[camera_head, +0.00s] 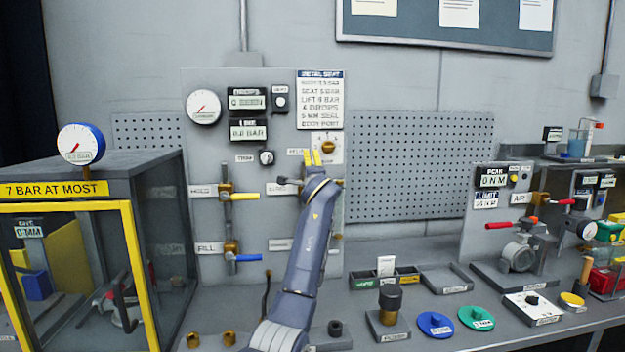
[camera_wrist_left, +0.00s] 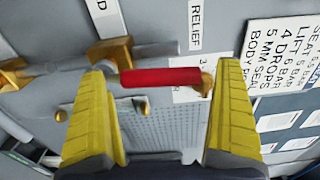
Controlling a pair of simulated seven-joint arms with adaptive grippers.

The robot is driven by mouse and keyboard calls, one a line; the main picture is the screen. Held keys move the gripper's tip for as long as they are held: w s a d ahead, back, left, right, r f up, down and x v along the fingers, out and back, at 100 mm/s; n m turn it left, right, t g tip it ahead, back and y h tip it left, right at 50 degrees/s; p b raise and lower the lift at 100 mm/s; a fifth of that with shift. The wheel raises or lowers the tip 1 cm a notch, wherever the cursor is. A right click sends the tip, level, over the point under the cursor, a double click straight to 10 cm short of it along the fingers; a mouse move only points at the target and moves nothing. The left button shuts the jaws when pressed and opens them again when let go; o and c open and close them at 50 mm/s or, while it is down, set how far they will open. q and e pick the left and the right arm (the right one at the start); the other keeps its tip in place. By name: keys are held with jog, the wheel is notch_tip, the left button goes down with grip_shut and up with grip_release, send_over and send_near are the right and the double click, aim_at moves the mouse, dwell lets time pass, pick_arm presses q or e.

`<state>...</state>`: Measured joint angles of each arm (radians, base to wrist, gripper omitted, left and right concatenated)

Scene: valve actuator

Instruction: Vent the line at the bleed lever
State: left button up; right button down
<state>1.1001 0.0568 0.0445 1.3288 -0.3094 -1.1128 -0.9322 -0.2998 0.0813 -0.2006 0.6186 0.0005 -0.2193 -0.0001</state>
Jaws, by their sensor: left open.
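A red lever handle (camera_wrist_left: 160,77) shows in the left wrist view, crossing the gap between my left gripper's two yellow fingers. It is on a fitting with brass parts (camera_wrist_left: 110,52), next to a label ending in D and one reading RELIEF (camera_wrist_left: 196,25). My left gripper (camera_head: 312,157) is open at the panel in the head view, and its arm hides the red handle there. I cannot tell whether a finger touches the handle. My right gripper is in neither view.
The panel also has a yellow lever (camera_head: 244,197) and a blue lever (camera_head: 247,258) to the left of my arm. A yellow-framed enclosure (camera_head: 130,275) stands at the left. Trays and a holder (camera_head: 390,315) stand on the bench right of my arm.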

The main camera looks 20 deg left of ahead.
pick_arm(q)
jog(key=v, duration=1.1)
jog(key=shift+s+d, duration=0.2)
jog(key=shift+d, duration=0.1)
jog(key=shift+a, duration=0.1)
